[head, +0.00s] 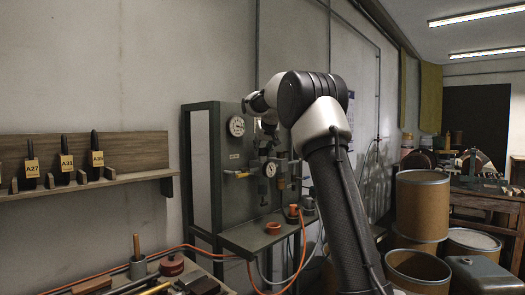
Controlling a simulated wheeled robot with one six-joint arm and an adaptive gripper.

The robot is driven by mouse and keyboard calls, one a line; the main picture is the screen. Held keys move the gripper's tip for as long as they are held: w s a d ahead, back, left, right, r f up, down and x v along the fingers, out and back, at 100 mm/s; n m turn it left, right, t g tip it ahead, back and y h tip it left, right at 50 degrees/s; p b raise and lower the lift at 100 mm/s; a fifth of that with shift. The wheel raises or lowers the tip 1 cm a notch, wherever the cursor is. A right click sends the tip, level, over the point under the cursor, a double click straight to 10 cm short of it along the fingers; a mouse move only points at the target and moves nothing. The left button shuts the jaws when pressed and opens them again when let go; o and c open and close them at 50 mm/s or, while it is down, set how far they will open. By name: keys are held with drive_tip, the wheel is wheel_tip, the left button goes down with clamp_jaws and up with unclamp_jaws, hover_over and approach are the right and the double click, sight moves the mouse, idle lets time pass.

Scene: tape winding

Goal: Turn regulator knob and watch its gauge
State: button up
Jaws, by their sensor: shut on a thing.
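The regulator (281,164) is mounted on the grey-green panel (231,160), with pipe fittings around it. Its small round white gauge (270,170) faces me, but its needle is too small to read. My arm reaches over from the right and bends down at the panel. My gripper (267,133) points down at the top of the regulator and is shut on the knob there. The knob itself is mostly hidden by the fingers, so its angle cannot be told.
A larger dial (236,126) sits higher on the panel. A yellow-handled valve (238,174) sticks out left. Orange caps (273,228) and an orange hose (250,275) lie by the lower shelf (245,236). Drums (422,205) stand right; a tool shelf (100,181) hangs left.

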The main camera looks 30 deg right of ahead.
drive_tip(key=o, duration=0.7)
drive_tip(key=shift+s, duration=0.1)
drive_tip(key=v, duration=1.2)
idle(0.6)
